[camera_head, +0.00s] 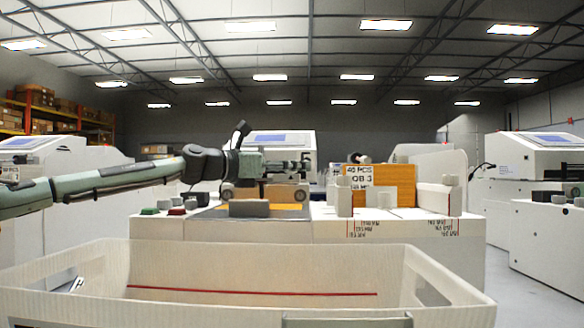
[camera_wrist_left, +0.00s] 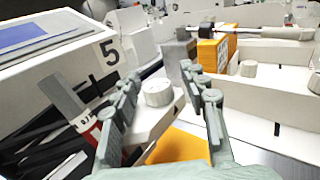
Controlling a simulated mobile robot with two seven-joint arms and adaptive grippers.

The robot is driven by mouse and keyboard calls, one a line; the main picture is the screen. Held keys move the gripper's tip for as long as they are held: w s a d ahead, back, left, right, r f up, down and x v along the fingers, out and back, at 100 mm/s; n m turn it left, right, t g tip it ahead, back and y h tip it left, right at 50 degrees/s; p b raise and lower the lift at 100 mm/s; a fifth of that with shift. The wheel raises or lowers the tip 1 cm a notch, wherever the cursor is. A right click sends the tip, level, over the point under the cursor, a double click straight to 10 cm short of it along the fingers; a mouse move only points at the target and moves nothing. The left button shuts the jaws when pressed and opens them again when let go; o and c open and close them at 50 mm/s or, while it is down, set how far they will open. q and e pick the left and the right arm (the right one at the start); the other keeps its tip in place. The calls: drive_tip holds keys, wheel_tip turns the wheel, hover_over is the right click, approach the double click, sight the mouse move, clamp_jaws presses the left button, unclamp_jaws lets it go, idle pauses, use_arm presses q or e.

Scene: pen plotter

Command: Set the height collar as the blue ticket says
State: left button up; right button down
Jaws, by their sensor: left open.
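My left gripper (camera_head: 303,165) reaches in from the left over the plotter table. In the left wrist view its fingers (camera_wrist_left: 165,84) are spread and empty. A pale round knob (camera_wrist_left: 157,92) on a white block shows between and beyond them; I cannot tell whether this is the height collar. A grey upright bar (camera_wrist_left: 62,97) with a red and white tag (camera_wrist_left: 88,129) stands left of the fingers; the tag's print is only partly readable. A label reading "40 PCS" and "JOB 3" (camera_head: 360,176) is on an orange stack (camera_head: 398,183). I cannot identify a blue ticket.
A plotter with a blue screen (camera_head: 268,139) stands behind my gripper. It is marked 5 in the left wrist view (camera_wrist_left: 110,50). An orange sheet (camera_wrist_left: 180,147) lies below the fingers. A large white tote (camera_head: 200,268) fills the front. Green and red buttons (camera_head: 177,211) sit at the table's left.

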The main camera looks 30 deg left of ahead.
use_arm(q)
drive_tip(key=shift+a, duration=0.2)
drive_tip(key=shift+v, duration=3.65)
drive_tip(key=shift+s, duration=0.35)
drive_tip(key=shift+c, duration=0.4)
